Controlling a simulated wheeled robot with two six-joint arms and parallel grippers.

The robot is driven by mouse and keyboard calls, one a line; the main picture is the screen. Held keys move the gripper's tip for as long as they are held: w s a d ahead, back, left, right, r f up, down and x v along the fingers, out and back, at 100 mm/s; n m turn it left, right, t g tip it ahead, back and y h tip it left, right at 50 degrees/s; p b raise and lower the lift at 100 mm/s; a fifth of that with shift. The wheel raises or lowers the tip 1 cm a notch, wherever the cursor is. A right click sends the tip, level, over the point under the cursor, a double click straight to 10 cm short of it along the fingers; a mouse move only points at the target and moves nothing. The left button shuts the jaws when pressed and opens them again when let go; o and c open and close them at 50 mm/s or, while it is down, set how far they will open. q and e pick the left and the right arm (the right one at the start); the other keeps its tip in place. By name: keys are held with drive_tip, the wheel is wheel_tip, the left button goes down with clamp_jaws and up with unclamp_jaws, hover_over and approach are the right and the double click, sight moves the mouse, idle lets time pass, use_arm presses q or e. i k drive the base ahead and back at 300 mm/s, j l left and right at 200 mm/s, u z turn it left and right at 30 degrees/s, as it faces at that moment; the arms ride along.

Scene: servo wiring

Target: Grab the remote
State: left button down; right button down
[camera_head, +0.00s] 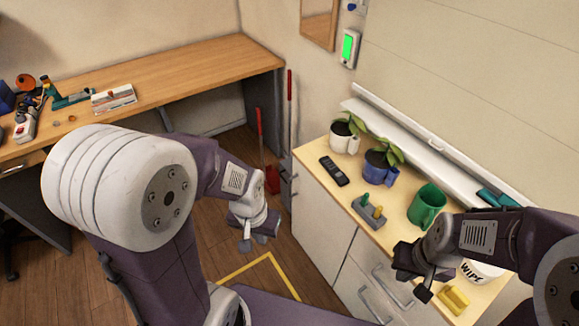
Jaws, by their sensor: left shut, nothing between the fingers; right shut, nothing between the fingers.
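A black remote (334,170) lies flat on the light wooden top of the white cabinet, near its far left end. My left gripper (247,244) is shut and empty, pointing down over the floor to the left of the cabinet and apart from the remote. My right gripper (407,279) is shut and empty at the cabinet's front edge, nearer to me than the remote and to its right.
Around the remote stand a white potted plant (346,135), a blue potted plant (379,166) and a grey holder (369,212). A green mug (427,205), a wipes tub (482,270) and a yellow object (454,299) are nearer my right arm. A wooden desk (190,72) stands at the left.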

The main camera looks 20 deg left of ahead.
sight(338, 176)
drive_tip(key=u, duration=0.1)
drive_tip(key=i+j+z, duration=0.45)
drive_tip(key=j, duration=0.2)
drive_tip(key=i+j+z, duration=0.45)
drive_tip(key=j, duration=0.3)
drive_tip(key=i+j+z, duration=0.2)
drive_tip(key=j+z, duration=0.2)
drive_tip(key=j, duration=0.5)
drive_tip(key=i+j+z, duration=0.1)
drive_tip(key=j+z, duration=0.35)
drive_tip(key=j, duration=0.45)
drive_tip(key=j+z, duration=0.45)
drive_tip(key=j, duration=0.5)
drive_tip(key=k, duration=0.05)
